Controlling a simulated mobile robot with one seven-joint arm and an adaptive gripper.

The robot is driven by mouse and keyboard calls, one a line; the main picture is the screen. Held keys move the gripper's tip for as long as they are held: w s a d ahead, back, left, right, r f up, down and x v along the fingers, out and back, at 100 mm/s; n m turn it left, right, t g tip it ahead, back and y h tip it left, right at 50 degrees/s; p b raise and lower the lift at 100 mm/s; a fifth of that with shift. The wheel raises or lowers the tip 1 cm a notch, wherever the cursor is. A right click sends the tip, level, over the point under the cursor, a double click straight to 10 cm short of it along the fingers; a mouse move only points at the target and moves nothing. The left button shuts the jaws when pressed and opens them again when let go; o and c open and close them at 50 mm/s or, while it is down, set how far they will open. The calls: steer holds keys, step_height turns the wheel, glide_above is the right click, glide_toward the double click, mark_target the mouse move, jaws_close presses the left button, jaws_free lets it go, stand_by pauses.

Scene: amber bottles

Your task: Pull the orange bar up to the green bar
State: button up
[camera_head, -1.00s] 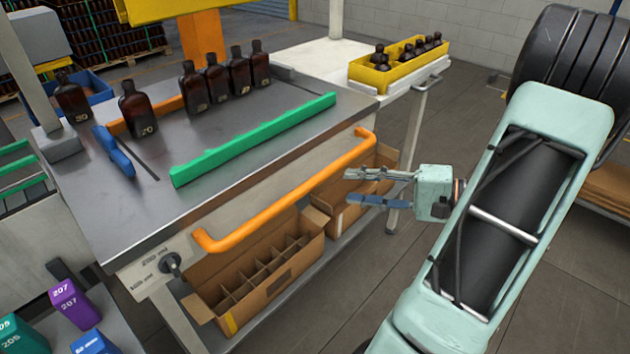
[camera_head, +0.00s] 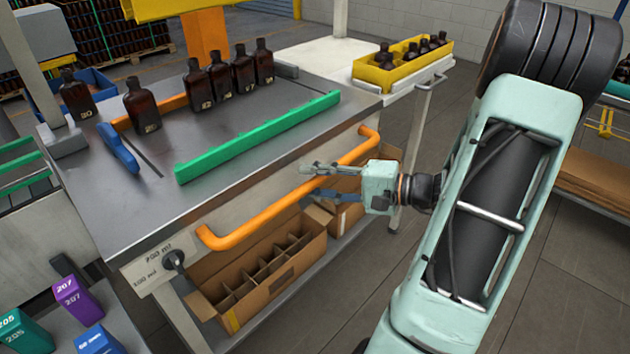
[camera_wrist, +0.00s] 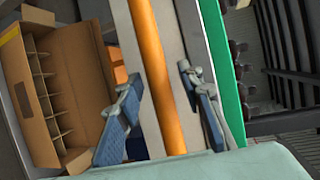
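The orange bar (camera_head: 262,221) is a long handle-like rail along the table's front side, with bent ends. The green bar (camera_head: 255,138) lies along the tabletop near the front edge, roughly parallel to it and apart from it. My gripper (camera_head: 318,182) is at the right half of the orange bar, with its fingers open. In the wrist view, the orange bar (camera_wrist: 152,50) runs between the two spread fingers of my gripper (camera_wrist: 160,76), with gaps on both sides. The green bar (camera_wrist: 222,60) shows to the right, beyond the right finger.
Several amber bottles (camera_head: 222,78) stand on the table behind the green bar, near a blue handle (camera_head: 119,148). An open divided carton (camera_head: 262,277) sits on the shelf below the orange bar. A yellow crate of bottles (camera_head: 402,62) stands at the back right.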

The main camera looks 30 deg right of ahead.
steer(key=shift+c, duration=0.6)
jaws_close()
steer(key=shift+s, duration=0.1)
